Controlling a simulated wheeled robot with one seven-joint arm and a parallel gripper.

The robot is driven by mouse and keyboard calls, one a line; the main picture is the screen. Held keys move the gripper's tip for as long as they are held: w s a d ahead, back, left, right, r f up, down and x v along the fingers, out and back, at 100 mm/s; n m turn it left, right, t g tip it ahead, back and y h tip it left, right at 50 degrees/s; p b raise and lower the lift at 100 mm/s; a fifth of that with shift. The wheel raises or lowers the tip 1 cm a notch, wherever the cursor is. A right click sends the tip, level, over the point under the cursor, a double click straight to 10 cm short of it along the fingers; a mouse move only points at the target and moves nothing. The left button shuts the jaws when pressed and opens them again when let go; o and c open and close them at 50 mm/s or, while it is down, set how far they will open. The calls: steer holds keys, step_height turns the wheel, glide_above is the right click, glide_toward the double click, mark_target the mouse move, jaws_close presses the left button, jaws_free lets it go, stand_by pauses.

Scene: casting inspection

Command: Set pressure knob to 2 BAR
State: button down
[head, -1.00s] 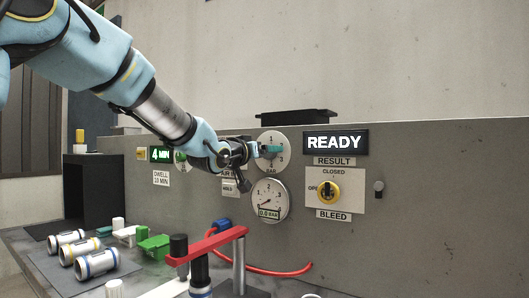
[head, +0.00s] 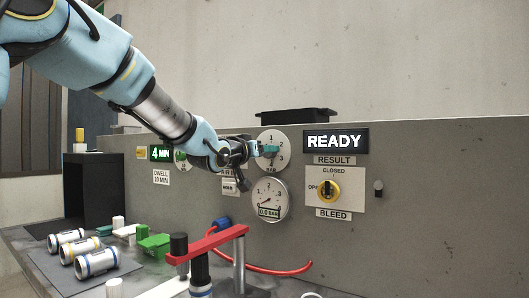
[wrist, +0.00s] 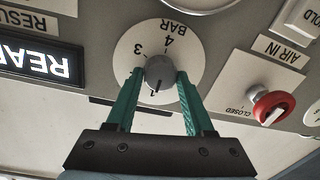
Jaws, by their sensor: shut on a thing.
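The pressure knob (wrist: 159,72) is a small grey knob on a round white dial (head: 284,139) marked in BAR. In the wrist view the dial is upside down, with 1, 3 and 4 readable; the 2 is hidden behind the left finger. The dark line on the knob points at or close to 1. My gripper (wrist: 160,80) has its teal fingers on both sides of the knob, shut on it. In the head view my gripper (head: 268,150) reaches the dial from the left and hides the knob.
A gauge (head: 270,200) below the dial reads about 0.0 BAR. A READY display (head: 336,141) and yellow bleed knob (head: 328,190) are to the right. A red AIR IN valve (wrist: 272,106) is near my gripper. A red clamp (head: 206,244) and several castings stand on the bench.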

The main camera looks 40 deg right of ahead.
steer(key=shift+f+m+b, duration=0.15)
steer(key=shift+m+b, duration=0.25)
steer(key=shift+b, duration=0.15)
steer(key=shift+m+h+b, duration=0.3)
steer(key=shift+m+b, duration=4.05)
steer(key=shift+m, duration=1.25)
steer(key=shift+c, duration=1.4)
jaws_free()
